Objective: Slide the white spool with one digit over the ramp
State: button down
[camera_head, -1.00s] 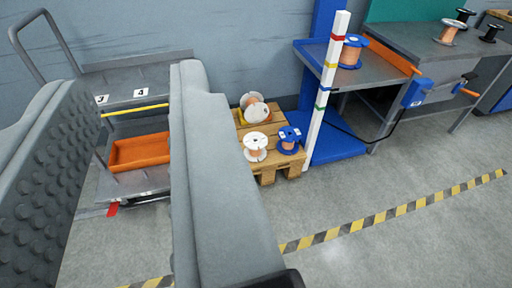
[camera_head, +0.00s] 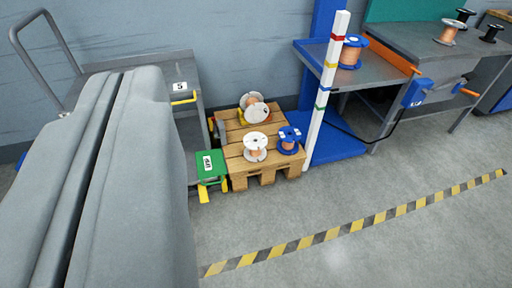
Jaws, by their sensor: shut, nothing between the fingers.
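Any digits on the spools are too small to read. No ramp can be clearly made out. My gripper (camera_head: 128,84) is large and close to the camera at the left. Its two grey fingers are pressed together with nothing between them. It appears to the left of the pallet and apart from both spools, and it hides part of the grey cart.
A blue spool (camera_head: 290,141) stands beside the white one. A green plate (camera_head: 210,166) with a label and yellow feet adjoins the pallet's left. A striped post (camera_head: 324,100) rises at its right. A grey cart (camera_head: 190,110) stands behind my gripper. The right floor is open.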

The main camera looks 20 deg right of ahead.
aim_at(254, 142)
jog(key=i+l, duration=0.25)
jog(key=l, duration=0.2)
jog(key=i+l, duration=0.55)
jog(key=l, duration=0.3)
jog(key=i+l, duration=0.55)
jog(key=l, duration=0.3)
jog(key=i+l, duration=0.25)
jog(key=l, duration=0.15)
jog(key=u, duration=0.05)
